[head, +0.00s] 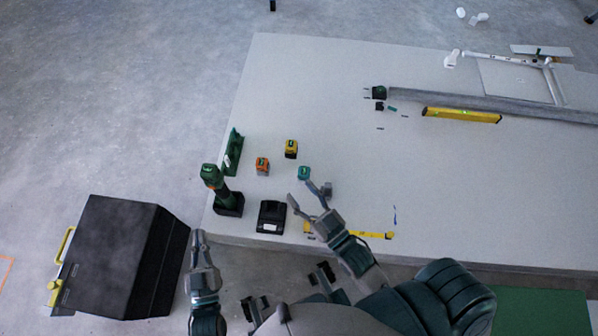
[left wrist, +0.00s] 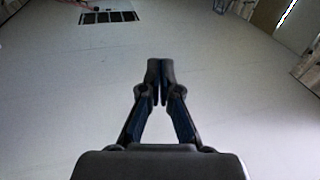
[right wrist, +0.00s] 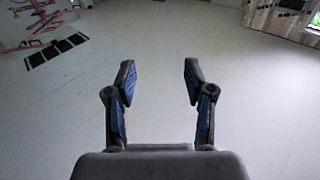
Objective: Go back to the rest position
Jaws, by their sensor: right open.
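My left gripper (head: 198,236) hangs beside the black box, off the table's near left corner. In the left wrist view its fingertips (left wrist: 160,68) meet with nothing visible between them. My right gripper (head: 308,192) is over the near left part of the table, fingers spread. In the right wrist view the fingers (right wrist: 158,75) stand wide apart with nothing between them. A small teal block (head: 304,172) lies just beyond its fingertips in the head view, and I see no contact.
The grey table (head: 340,130) holds a green-black drill (head: 222,190), a black charger (head: 271,217), an orange block (head: 262,166), a yellow block (head: 291,148) and a yellow level (head: 461,115). A black box (head: 120,255) stands left on the floor. The table's middle is mostly clear.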

